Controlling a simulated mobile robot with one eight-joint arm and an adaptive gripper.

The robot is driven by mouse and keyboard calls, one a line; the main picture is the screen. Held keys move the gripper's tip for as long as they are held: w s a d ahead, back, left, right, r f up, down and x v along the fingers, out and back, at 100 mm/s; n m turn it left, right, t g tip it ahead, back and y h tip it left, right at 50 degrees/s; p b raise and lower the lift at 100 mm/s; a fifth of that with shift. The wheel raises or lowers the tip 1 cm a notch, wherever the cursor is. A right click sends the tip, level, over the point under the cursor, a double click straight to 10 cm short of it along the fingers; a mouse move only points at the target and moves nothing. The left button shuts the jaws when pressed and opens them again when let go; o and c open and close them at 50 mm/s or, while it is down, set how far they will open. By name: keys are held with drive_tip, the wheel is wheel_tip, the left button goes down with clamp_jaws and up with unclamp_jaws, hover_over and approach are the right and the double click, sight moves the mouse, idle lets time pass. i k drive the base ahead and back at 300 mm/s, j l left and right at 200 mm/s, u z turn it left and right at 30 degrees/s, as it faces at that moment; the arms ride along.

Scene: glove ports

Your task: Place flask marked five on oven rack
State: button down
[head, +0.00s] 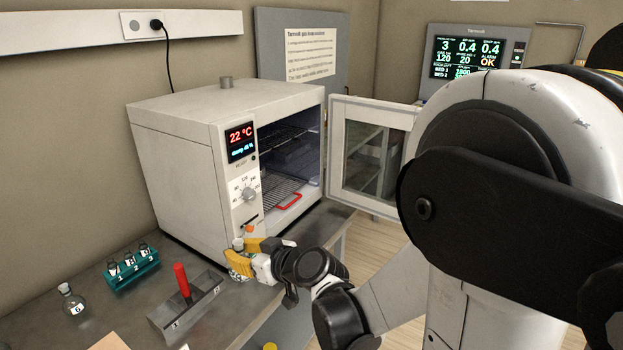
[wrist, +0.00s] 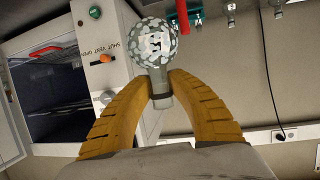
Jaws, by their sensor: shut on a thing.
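My gripper (head: 241,256) has its yellow fingers shut on the neck of a small round flask (head: 239,268), just in front of the oven's lower front corner. In the wrist view the flask (wrist: 157,45) has a speckled round body with a pale label, and the fingers (wrist: 160,88) close around its neck. I cannot read its mark surely. The oven (head: 180,125) stands on the bench with its door (head: 370,150) swung open to the right. Inside, the wire oven rack (head: 272,190) has a red front handle and looks bare.
A teal rack (head: 132,272) with several numbered vials, a flask marked 6 (head: 73,303) and a grey holder with a red handle (head: 182,281) stand on the bench (head: 50,335) to the left. The open door bounds the oven mouth on the right.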

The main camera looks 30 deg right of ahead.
sight(270, 193)
drive_tip(key=i+l+z, duration=0.6)
drive_tip(key=z, duration=0.2)
drive_tip(key=i+j+u, duration=0.2)
drive_tip(key=i, duration=0.2)
drive_tip(key=i+j+u, duration=0.2)
drive_tip(key=i, duration=0.15)
drive_tip(key=l, duration=0.1)
